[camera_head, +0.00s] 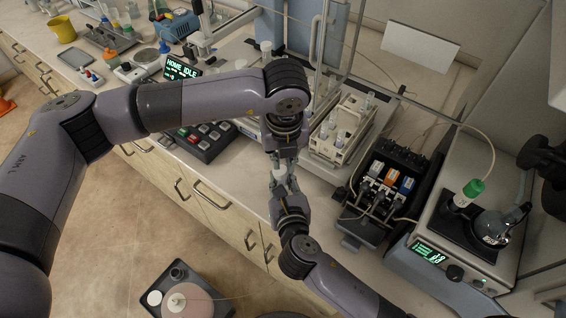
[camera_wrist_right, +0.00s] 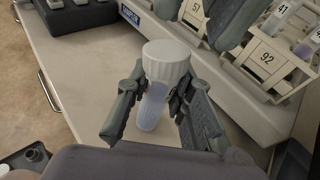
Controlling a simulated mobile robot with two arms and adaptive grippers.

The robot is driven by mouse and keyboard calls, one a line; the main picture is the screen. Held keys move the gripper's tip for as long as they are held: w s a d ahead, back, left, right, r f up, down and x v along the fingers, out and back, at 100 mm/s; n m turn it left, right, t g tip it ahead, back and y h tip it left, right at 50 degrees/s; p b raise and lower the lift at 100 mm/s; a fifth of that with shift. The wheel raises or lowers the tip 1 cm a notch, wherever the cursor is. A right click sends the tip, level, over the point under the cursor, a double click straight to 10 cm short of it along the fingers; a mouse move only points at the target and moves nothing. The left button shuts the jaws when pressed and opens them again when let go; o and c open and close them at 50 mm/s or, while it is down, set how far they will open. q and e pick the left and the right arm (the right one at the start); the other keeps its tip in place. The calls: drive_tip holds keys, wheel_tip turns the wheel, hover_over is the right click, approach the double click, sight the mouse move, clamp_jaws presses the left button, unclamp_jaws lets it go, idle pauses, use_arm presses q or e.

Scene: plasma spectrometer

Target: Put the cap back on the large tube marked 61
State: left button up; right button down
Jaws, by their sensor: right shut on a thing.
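A large tube (camera_wrist_right: 151,108) with a clear, bluish body stands roughly upright in the right wrist view. A ribbed white cap (camera_wrist_right: 166,62) covers its top; I cannot tell how tightly it sits. No number is readable on it. My right gripper (camera_wrist_right: 155,100) is shut around the tube just below the cap. In the head view this gripper (camera_head: 280,184) holds it in front of the bench edge. My left gripper (camera_head: 284,162) points down from above, close to the white cap. Its fingers look apart and clear of the cap in the right wrist view (camera_wrist_right: 200,22).
A tube rack (camera_head: 340,128) with numbered labels stands just right of the grippers. A dark pump unit (camera_head: 388,185) and a heater with a flask (camera_head: 470,235) are further right. A keypad (camera_head: 205,138) lies to the left.

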drive_tip(key=c, duration=1.3)
unclamp_jaws()
drive_tip(key=v, duration=1.2)
